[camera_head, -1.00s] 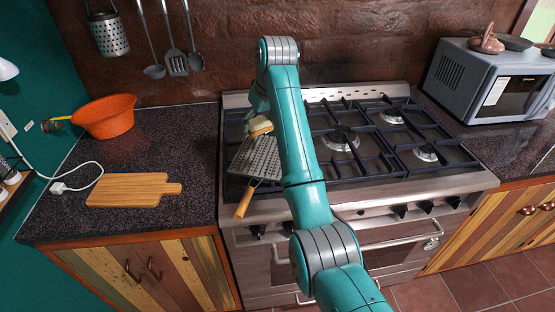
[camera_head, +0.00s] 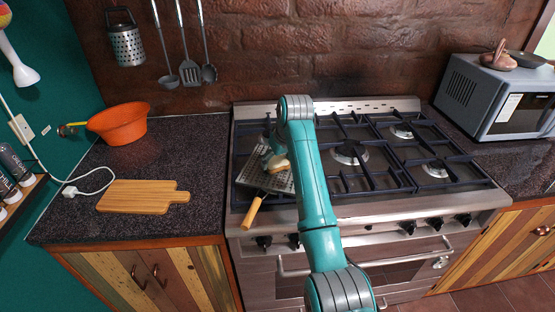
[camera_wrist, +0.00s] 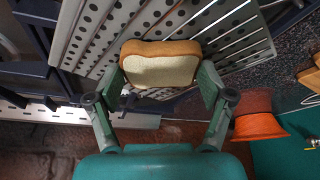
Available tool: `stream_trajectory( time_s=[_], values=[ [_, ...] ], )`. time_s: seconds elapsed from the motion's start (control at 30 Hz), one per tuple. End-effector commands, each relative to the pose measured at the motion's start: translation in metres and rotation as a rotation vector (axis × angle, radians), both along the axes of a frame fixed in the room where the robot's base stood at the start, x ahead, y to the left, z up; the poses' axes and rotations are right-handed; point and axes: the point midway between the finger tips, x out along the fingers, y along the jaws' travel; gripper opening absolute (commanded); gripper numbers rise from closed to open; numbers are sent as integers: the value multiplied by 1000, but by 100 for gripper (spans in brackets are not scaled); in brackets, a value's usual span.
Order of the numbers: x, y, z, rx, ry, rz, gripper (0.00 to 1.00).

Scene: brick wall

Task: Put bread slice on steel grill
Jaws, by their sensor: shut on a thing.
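The bread slice (camera_head: 278,163), pale with a brown crust, is at my gripper (camera_head: 271,159) over the steel grill. It also shows in the wrist view (camera_wrist: 160,70), between the two fingers of my gripper (camera_wrist: 160,84), which are shut on its sides. The steel grill (camera_head: 254,177) is a perforated, slotted plate with a wooden handle, resting on the left part of the stove. In the wrist view the grill (camera_wrist: 92,28) lies behind the slice. I cannot tell whether the slice touches it. My arm hides the grill's right side.
The gas stove (camera_head: 420,200) has dark grates (camera_head: 375,165). Left of it, a wooden cutting board (camera_head: 140,197) and an orange bowl (camera_head: 119,126) sit on the dark counter. A microwave (camera_head: 500,95) stands at the right. Utensils hang on the brick wall.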

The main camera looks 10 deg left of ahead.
Motion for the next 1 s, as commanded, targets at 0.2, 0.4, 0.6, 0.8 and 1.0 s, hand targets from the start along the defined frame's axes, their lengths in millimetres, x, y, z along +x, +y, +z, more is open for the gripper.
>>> stream_trajectory(
  time_s=[0.2,0.4,0.6,0.8,1.0],
  values=[
    [0,0,1,1,-2,0,61],
    [1,0,-2,1,-2,0,95],
    [0,0,-2,1,-2,0,100],
    [0,0,0,1,-2,0,100],
    [-5,-4,19,2,-4,0,100]
  ],
)
